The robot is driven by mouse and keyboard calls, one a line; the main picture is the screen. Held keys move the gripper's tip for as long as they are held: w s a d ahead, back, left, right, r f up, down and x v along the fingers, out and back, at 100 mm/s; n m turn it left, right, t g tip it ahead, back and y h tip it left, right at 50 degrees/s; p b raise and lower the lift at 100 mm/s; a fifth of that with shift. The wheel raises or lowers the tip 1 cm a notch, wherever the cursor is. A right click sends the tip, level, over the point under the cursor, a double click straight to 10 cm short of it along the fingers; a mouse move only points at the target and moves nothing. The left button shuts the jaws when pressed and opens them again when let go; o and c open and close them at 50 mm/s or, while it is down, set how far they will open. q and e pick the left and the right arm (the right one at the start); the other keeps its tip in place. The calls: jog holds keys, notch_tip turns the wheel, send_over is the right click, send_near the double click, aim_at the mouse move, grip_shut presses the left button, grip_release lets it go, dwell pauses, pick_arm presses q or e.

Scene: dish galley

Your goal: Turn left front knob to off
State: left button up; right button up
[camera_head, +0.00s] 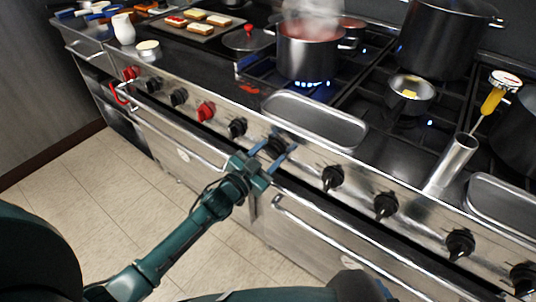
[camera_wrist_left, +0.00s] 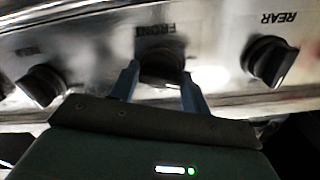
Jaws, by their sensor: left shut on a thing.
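A black front knob (camera_head: 275,146) sits on the steel panel of the range. In the left wrist view the same knob (camera_wrist_left: 161,68) is under a label that reads FRONT. My left gripper (camera_head: 272,158) reaches it from the lower left, with one blue finger on each side of the knob. The fingers also show in the wrist view (camera_wrist_left: 160,84), shut on the knob. The knob's pointer is partly hidden by the gripper and shadow, so I cannot tell its exact setting. My right gripper is not in view.
Neighbouring knobs (camera_head: 333,178) line the panel, one labelled REAR (camera_wrist_left: 270,62). An oven handle (camera_head: 330,235) runs below it. A steaming pot (camera_head: 310,52) stands over blue flames. A small pan (camera_head: 409,94) and a steel tray (camera_head: 315,119) are on the range. The tiled floor is clear.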

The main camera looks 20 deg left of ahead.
pick_arm(q)
jog(key=shift+m, duration=0.4)
jog(key=m, duration=0.6)
jog(key=shift+m+b, duration=0.3)
jog(key=m+b, duration=0.1)
jog(key=m, duration=0.5)
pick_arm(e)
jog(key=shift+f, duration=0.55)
pick_arm(q)
jog(key=shift+m, duration=0.4)
jog(key=o, duration=1)
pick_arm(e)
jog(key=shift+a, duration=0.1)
pick_arm(q)
jog(key=shift+b+v, duration=0.45)
jog(key=shift+v, duration=6.15)
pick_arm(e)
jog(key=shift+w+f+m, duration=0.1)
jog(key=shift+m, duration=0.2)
